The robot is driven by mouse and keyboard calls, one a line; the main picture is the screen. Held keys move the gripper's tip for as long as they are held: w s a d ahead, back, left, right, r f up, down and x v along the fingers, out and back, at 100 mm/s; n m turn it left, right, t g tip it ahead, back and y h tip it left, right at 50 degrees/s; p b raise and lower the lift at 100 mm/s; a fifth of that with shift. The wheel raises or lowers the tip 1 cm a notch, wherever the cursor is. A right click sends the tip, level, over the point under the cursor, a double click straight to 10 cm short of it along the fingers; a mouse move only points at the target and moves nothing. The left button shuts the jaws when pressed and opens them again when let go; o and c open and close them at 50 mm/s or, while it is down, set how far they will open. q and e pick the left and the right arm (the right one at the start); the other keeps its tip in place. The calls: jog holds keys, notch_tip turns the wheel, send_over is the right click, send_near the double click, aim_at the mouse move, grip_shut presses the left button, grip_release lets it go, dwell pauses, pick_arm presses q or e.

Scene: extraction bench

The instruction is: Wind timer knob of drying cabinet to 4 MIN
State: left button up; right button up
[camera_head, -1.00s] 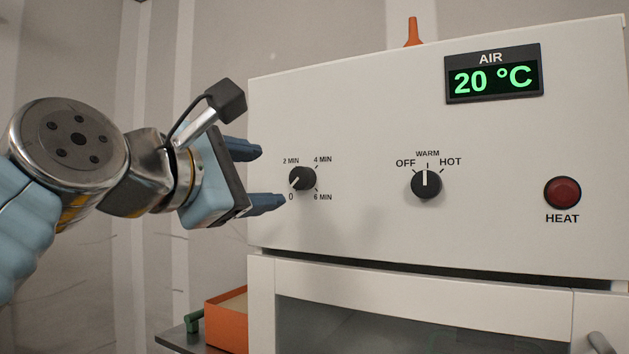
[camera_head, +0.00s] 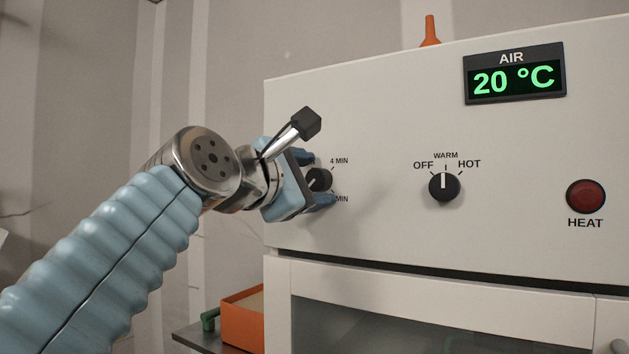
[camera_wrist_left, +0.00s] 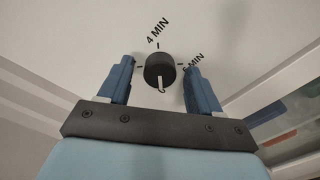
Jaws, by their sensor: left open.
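The black timer knob (camera_head: 319,180) is on the left of the white drying cabinet (camera_head: 385,130). Its white pointer is at 0; the knob also shows in the left wrist view (camera_wrist_left: 160,69), pointer toward the 0 mark. My left gripper (camera_head: 318,178) is at the panel with its blue fingers on either side of the knob. In the left wrist view the left gripper (camera_wrist_left: 160,80) is open, with gaps between both fingers and the knob. The 4 MIN label (camera_head: 339,161) is visible; the gripper hides the 2 MIN and 0 labels in the head view. My right gripper is not in view.
Right of the timer are the heat selector (camera_head: 444,187), pointing to WARM, and the red HEAT button (camera_head: 586,196). The display (camera_head: 515,78) reads 20 °C. An orange box (camera_head: 243,322) stands at the lower left, and an orange funnel-like tip (camera_head: 430,32) shows above the cabinet.

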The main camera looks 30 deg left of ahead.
pick_arm(q)
jog(key=n, duration=0.8)
jog(key=shift+n, duration=0.4)
jog(key=n, duration=0.4)
jog(key=shift+n, duration=0.3)
jog(key=n, duration=0.4)
jog(key=shift+n, duration=0.4)
